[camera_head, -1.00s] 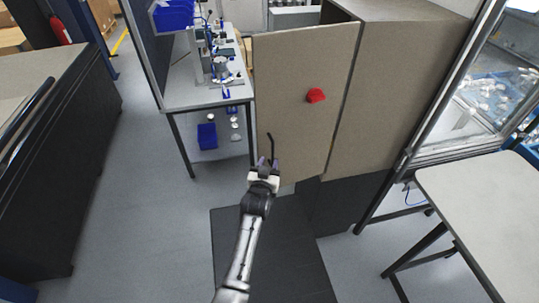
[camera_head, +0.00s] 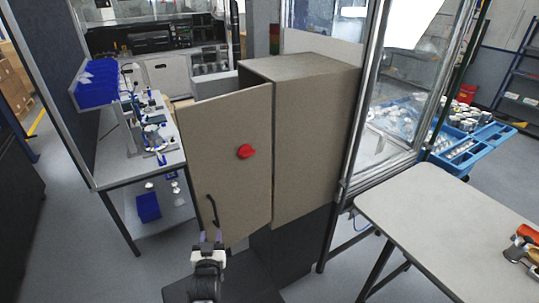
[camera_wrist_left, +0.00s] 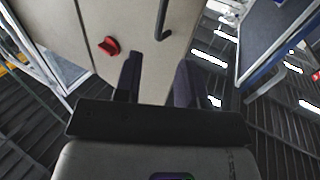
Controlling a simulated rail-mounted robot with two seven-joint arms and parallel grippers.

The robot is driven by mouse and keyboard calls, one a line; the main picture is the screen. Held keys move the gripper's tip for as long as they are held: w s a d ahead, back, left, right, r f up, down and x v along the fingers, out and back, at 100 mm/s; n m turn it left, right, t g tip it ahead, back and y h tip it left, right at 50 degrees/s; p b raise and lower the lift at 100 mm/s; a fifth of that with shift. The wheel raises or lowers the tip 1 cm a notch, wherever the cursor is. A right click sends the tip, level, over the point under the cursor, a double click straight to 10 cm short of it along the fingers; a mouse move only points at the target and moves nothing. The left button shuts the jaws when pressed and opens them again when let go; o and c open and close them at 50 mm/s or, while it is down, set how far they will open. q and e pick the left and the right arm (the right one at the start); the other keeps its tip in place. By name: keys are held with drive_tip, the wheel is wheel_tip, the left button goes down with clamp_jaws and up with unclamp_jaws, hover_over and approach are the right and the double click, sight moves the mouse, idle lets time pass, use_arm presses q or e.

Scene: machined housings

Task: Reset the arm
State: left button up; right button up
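My left gripper (camera_head: 209,243) is low in the head view, in front of the lower part of a beige cabinet door (camera_head: 228,140). In the left wrist view its two dark fingers (camera_wrist_left: 158,78) stand apart with nothing between them. The door has a red knob (camera_head: 245,151) and a black bar handle (camera_head: 212,211). The handle shows beyond the fingers in the wrist view (camera_wrist_left: 161,22), apart from them as far as I can see. The door stands swung out from the beige cabinet (camera_head: 305,145). My right gripper is not in view.
A workbench (camera_head: 150,165) with blue bins (camera_head: 98,84) stands left of the door. A pale table (camera_head: 440,220) with tools (camera_head: 522,248) is at the right. A glazed frame (camera_head: 352,120) stands beside the cabinet. Open floor lies at the left.

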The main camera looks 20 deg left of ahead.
use_arm(q)
drive_tip(key=shift+f, duration=0.1)
wheel_tip(320, 180, down, 4)
drive_tip(key=s+g+h, duration=0.2)
drive_tip(key=g, duration=0.2)
drive_tip(key=s+d+r+m+g+h, duration=0.1)
drive_tip(key=s+d+r+g+h, duration=0.1)
drive_tip(key=s+d+r, duration=0.35)
drive_tip(key=s+d+r+m+g+h, duration=0.2)
drive_tip(key=s+d, duration=0.1)
drive_tip(key=s, duration=0.6)
drive_tip(key=s+d+f+m+g, duration=0.1)
drive_tip(key=s+f, duration=0.2)
drive_tip(key=s, duration=0.4)
drive_tip(key=s+d+f+m+g, duration=0.1)
drive_tip(key=s+f, duration=0.3)
drive_tip(key=s, duration=0.4)
drive_tip(key=s+d+f+m+g+h, duration=0.1)
drive_tip(key=s+f+g, duration=0.2)
drive_tip(key=s, duration=0.5)
drive_tip(key=shift+f, duration=0.45)
